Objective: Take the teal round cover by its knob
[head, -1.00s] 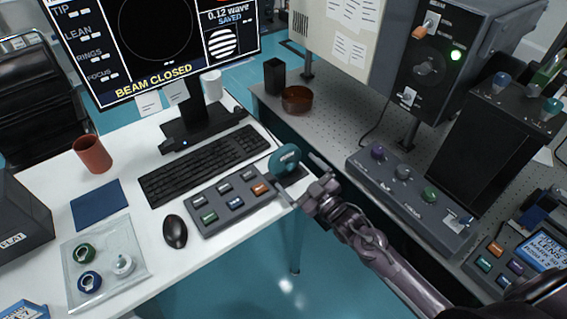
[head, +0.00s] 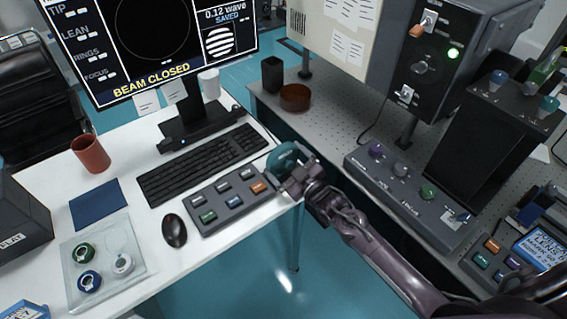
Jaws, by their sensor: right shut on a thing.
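The teal round cover (head: 284,156) stands on edge at the right corner of the white desk, beside the keyboard and button box. My right gripper (head: 292,180) reaches in from the right and is shut at the cover's near right side. The fingers hide the knob. Whether the cover touches the desk cannot be told. My left gripper is not in view.
The keyboard (head: 203,165) and a grey button box (head: 226,201) lie left of the cover. A mouse (head: 174,230), a red cup (head: 91,154) and a clear tray (head: 117,242) are further left. A perforated optical table (head: 335,128) with a knob box (head: 409,195) stands right, across a floor gap.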

